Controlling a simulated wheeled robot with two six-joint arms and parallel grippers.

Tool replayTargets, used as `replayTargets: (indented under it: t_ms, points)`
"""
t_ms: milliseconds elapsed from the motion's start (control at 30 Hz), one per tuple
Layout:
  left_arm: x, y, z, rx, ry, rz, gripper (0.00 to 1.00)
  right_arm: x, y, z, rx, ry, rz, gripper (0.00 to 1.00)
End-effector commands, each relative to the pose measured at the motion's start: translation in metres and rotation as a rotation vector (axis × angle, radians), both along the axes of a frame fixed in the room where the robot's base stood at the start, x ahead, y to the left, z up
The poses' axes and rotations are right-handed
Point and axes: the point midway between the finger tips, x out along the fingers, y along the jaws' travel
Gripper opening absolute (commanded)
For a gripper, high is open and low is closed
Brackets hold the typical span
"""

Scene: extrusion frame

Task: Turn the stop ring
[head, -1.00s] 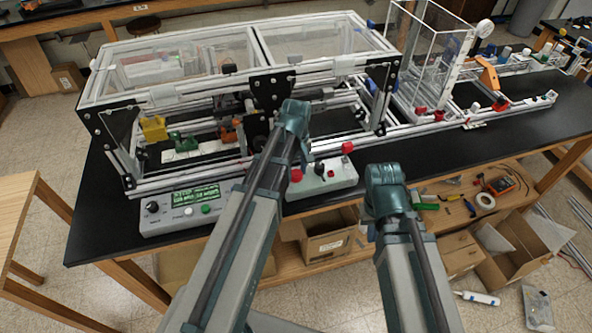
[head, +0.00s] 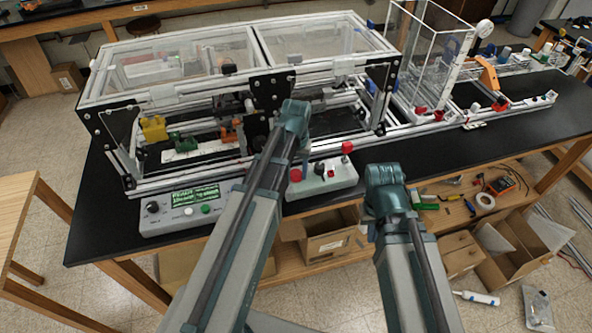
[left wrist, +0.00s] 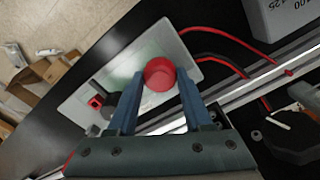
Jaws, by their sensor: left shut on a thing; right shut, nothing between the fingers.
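The red stop ring (left wrist: 159,74) stands on a pale control box (left wrist: 185,50) in the left wrist view. My left gripper (left wrist: 156,88) has one blue finger on each side of it and is shut on it. In the head view the red ring (head: 296,175) shows at the left end of the same box (head: 325,185), just below my left wrist. My left fingers are mostly hidden there by the arm. My right arm ends to the right of the box, low in front of the bench; its fingers are hidden.
A black switch with a red face (left wrist: 97,101) sits beside the ring. A display unit (head: 190,205) is to the left. The extrusion frame (head: 160,188) rises behind. Red cables (left wrist: 232,40) run close by.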

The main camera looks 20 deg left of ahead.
Motion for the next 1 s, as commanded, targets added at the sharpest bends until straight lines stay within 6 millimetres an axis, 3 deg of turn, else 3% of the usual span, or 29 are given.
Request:
replayTargets:
  t_ms: [300, 800, 833, 1000]
  points:
    - [-0.0006, -0.0002, -0.0003, 0.000, 0.001, -0.094, 0.00, 0.0000, 0.0000, -0.0003, 0.000, 0.000, 0.000, 0.00]
    - [-0.0009, -0.0002, -0.0004, 0.000, 0.002, -0.109, 0.00, 0.0000, 0.0000, -0.0004, 0.000, 0.000, 0.000, 0.00]
    - [-0.0009, -0.0002, -0.0004, -0.001, 0.002, -0.108, 0.54, 0.0000, 0.0000, -0.0004, 0.000, 0.000, 0.000, 0.00]
    - [-0.0006, -0.0002, -0.0003, 0.000, 0.001, -0.108, 0.81, 0.0000, 0.0000, -0.0003, 0.000, 0.000, 0.000, 0.00]
